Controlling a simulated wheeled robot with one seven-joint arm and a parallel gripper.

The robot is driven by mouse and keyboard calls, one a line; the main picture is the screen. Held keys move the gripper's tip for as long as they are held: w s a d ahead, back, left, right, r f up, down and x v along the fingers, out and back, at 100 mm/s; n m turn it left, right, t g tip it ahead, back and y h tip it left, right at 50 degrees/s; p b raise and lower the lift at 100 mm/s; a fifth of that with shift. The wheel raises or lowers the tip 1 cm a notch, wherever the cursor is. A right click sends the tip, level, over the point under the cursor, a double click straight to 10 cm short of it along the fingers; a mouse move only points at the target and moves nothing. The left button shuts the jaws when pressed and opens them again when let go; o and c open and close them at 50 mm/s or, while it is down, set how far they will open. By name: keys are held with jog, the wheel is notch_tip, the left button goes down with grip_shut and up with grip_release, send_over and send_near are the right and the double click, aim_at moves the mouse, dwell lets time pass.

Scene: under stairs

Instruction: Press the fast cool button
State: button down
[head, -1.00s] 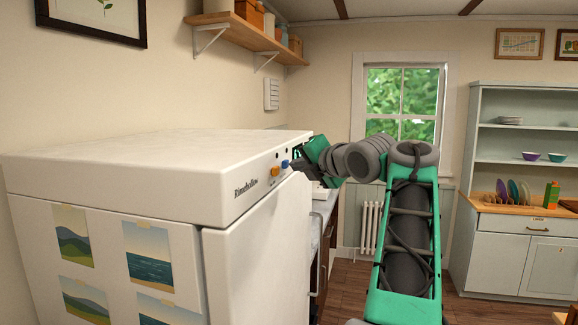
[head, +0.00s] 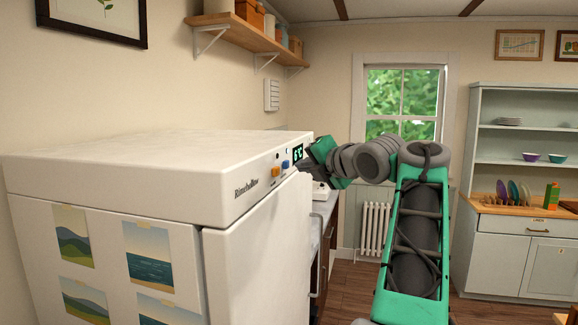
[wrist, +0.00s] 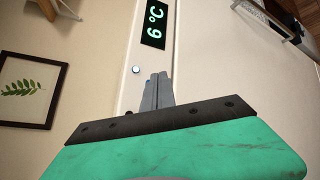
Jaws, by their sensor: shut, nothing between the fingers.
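The white fridge (head: 120,165) fills the left of the head view. Its front control panel has an orange button (head: 275,171), a blue button (head: 285,164) and a dark display with green digits (head: 298,154). The button labels are too small to read. In the wrist view the display (wrist: 154,24) reads 6 °C, with a small round bluish-white light (wrist: 136,70) beside it. My gripper (wrist: 157,82) is shut and empty, its fingertips close to the panel.
A wall shelf (head: 250,40) with boxes and jars hangs above the fridge. A counter (head: 324,210) lies beyond the fridge, with a radiator (head: 376,228) under the window. A pale hutch (head: 520,250) stands at the right. The floor between is open.

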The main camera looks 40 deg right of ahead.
jog(key=s+d, duration=0.1)
jog(key=s, duration=0.1)
jog(key=s+d, duration=0.2)
jog(key=shift+s+d+p, duration=0.2)
jog(key=shift+p, duration=0.1)
